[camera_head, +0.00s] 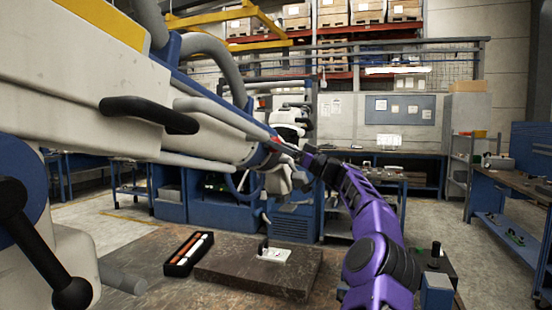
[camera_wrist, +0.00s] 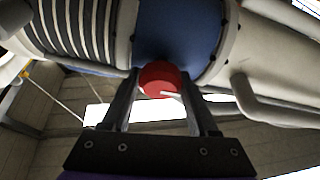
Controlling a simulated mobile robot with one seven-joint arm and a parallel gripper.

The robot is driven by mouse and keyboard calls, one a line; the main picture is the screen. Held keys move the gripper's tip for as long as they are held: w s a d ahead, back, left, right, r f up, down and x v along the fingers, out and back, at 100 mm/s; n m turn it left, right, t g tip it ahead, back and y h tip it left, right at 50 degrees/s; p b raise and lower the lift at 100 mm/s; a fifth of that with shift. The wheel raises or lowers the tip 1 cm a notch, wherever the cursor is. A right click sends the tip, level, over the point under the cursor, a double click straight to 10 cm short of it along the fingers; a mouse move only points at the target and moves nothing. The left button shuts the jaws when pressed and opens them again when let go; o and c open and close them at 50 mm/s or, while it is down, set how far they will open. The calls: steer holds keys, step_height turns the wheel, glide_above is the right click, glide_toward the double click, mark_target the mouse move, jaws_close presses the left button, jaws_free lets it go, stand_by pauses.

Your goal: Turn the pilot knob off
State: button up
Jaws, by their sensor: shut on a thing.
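The pilot knob (camera_wrist: 158,78) is a round red knob with a pale pointer mark. There my gripper (camera_head: 287,147) mostly hides the knob, and only a small bit of red shows.
A grey handle (camera_wrist: 275,113) curves close to the right of my gripper in the wrist view. Open floor lies to the right.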

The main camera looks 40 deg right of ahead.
steer(key=shift+m+h+b, duration=0.5)
steer(key=shift+m+b, duration=0.15)
steer(key=shift+m, duration=0.55)
steer(key=shift+d, duration=0.1)
steer(key=o, duration=1.4)
steer(key=shift+f, duration=0.1)
steer(key=shift+c, duration=0.2)
